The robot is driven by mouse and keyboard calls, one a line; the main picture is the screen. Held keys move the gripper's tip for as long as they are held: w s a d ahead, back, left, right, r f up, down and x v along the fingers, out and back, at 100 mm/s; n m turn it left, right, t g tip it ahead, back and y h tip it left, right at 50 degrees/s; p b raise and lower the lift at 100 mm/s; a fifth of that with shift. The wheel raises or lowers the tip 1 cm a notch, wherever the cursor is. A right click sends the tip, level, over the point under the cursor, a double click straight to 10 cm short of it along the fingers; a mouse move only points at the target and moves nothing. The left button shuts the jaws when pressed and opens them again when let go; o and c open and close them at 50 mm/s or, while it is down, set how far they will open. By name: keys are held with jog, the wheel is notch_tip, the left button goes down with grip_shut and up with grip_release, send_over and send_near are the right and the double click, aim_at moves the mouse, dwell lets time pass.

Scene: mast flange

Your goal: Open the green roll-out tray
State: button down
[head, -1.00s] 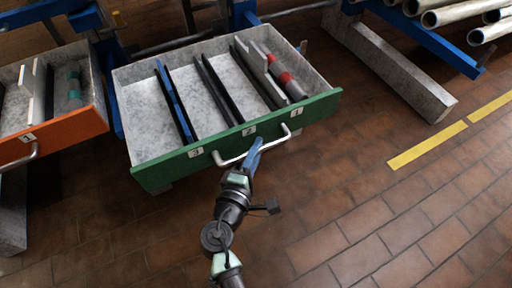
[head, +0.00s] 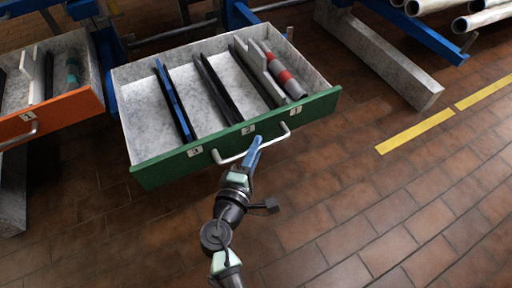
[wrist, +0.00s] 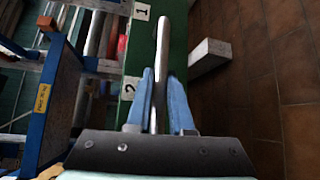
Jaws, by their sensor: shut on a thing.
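The green roll-out tray (head: 165,174) stands pulled out from the blue rack, with its inside open to view. Its green front carries number labels and a white bar handle (head: 229,160). My gripper (head: 255,142) is at the middle of this handle, its blue fingers shut on the bar. In the wrist view the handle bar (wrist: 163,40) runs between the two blue fingers (wrist: 160,98), beside the green front (wrist: 140,50). Inside the tray are dark dividers, a blue-edged divider and a grey cylinder with red bands (head: 286,80).
An orange-fronted tray (head: 60,115) is to the left, also partly out. Blue rack posts (head: 110,75) stand behind. A concrete-like beam (head: 385,65) and a rack of pipes (head: 480,20) are at the right. The brick floor (head: 400,220) in front and right is clear.

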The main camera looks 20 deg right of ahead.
jog(key=c, duration=0.8)
grip_release()
jog(key=p+v, duration=0.4)
jog(key=v, duration=0.9)
jog(key=shift+p, duration=0.35)
